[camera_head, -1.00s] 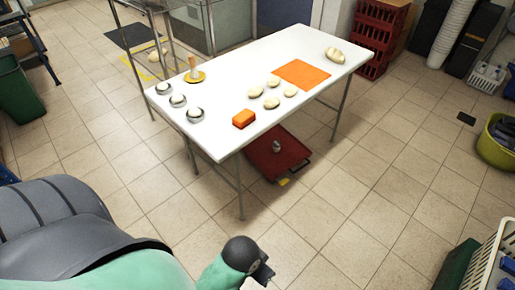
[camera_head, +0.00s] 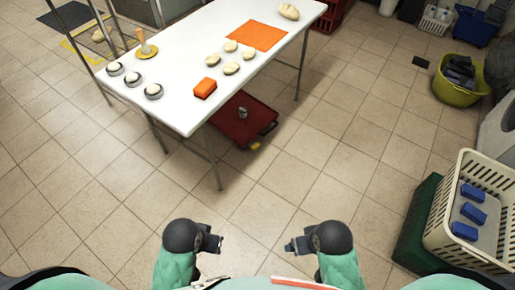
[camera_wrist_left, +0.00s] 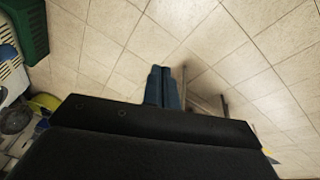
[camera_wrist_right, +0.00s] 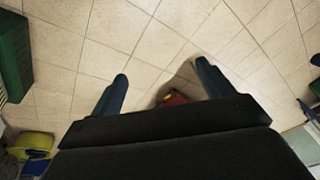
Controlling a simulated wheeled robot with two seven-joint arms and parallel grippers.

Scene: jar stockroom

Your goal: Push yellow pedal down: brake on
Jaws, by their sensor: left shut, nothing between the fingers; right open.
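A small yellow pedal (camera_head: 255,146) sits at the near edge of a red wheeled platform (camera_head: 236,122) under the white table. Whether the pedal is up or down is too small to tell. A grey object (camera_head: 242,113) stands on the platform. My left gripper (camera_head: 213,243) is shut and empty, its fingers together in the left wrist view (camera_wrist_left: 162,88). My right gripper (camera_head: 294,245) is open and empty, its fingers wide apart in the right wrist view (camera_wrist_right: 162,72). Part of the red platform (camera_wrist_right: 177,99) shows between them. Both grippers are well short of the pedal.
The white table (camera_head: 185,100) stands over the platform, with legs beside it. It bears dough pieces, an orange block (camera_head: 205,88) and small bowls. A cream basket (camera_head: 455,190) and green crate (camera_head: 413,225) stand at right. The tiled floor (camera_head: 310,165) ahead is clear.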

